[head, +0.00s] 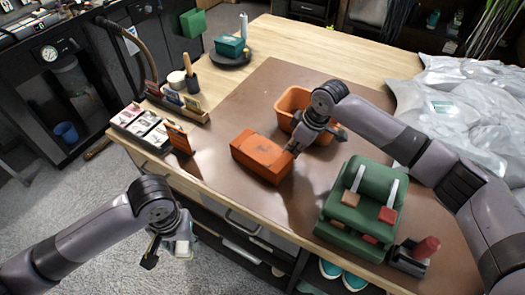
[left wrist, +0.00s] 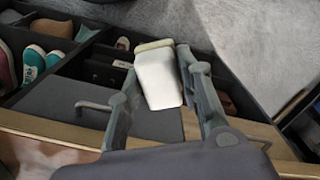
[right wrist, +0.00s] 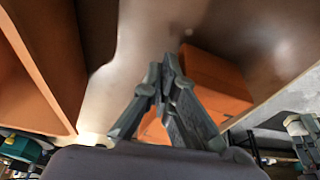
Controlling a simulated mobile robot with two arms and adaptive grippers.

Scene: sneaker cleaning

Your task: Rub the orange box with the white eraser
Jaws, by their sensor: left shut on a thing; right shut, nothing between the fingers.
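The orange box (head: 261,156) lies on the brown mat near the table's front edge. It also shows in the right wrist view (right wrist: 215,78), partly hidden behind my right gripper. My left gripper (head: 170,252) is in front of the table, off its edge, to the left of and apart from the box. It is shut on the white eraser (left wrist: 158,78), a pale block between its fingers in the left wrist view. My right gripper (head: 293,150) is shut and empty at the right end of the box; I cannot tell whether it touches it.
An orange bin (head: 292,101) stands behind my right gripper. A green rack (head: 360,205) with brushes stands at the front right. A card holder (head: 148,125) is at the left edge. Silver bags (head: 455,105) lie at the right. The brown mat (head: 222,110) has free room behind the box.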

